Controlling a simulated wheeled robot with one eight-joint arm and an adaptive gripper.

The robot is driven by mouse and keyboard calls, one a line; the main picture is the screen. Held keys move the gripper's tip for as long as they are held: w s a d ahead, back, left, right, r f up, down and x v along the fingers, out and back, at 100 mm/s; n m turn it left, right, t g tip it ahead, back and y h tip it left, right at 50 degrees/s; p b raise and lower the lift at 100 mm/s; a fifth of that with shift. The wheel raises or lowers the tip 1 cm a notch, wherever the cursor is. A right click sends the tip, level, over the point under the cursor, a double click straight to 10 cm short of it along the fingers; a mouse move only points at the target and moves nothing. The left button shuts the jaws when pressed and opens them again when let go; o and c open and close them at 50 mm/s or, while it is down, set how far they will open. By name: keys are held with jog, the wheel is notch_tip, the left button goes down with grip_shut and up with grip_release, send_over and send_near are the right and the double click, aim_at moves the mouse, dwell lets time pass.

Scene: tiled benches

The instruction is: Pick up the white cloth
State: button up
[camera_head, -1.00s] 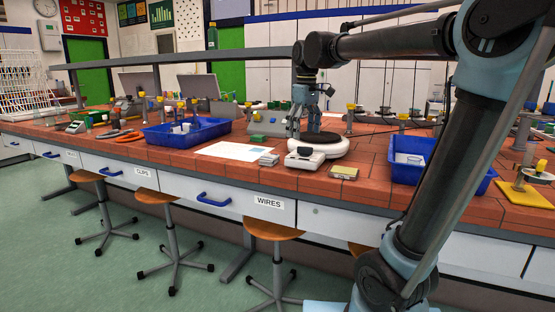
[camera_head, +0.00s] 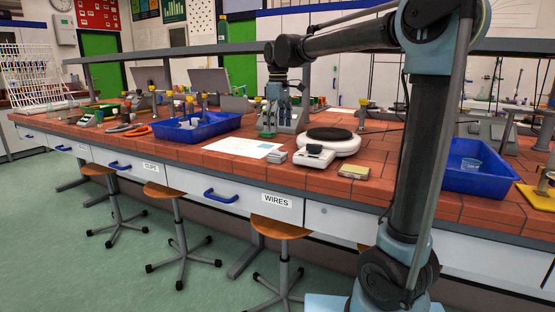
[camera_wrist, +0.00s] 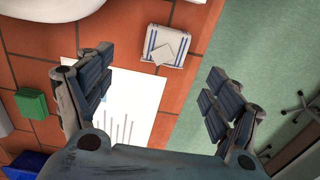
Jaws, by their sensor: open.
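The white cloth (camera_head: 276,157) lies folded on the tiled bench near its front edge, just left of the scale. My gripper (camera_head: 270,118) hangs above the bench, behind the cloth in the head view. In the wrist view my gripper (camera_wrist: 157,70) has its fingers spread wide with nothing between them. The cloth lies below, ahead of the fingertips and apart from them.
A white scale (camera_head: 332,141) with a dark plate stands right of the cloth. A white paper sheet (camera_head: 243,148) lies left. A green block (camera_wrist: 33,103) is near the sheet. Blue trays stand left (camera_head: 225,125) and right (camera_head: 470,184). Stools (camera_head: 280,228) stand before the bench.

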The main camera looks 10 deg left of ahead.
send_over(278, 153)
jog(key=w, duration=0.1)
notch_tip(278, 153, down, 5)
jog(key=shift+w+f, duration=0.1)
jog(key=shift+s+f, duration=0.2)
jog(key=shift+f, duration=1.1)
jog(key=shift+s+f, duration=0.2)
jog(key=shift+f, duration=1.1)
jog(key=c, duration=1)
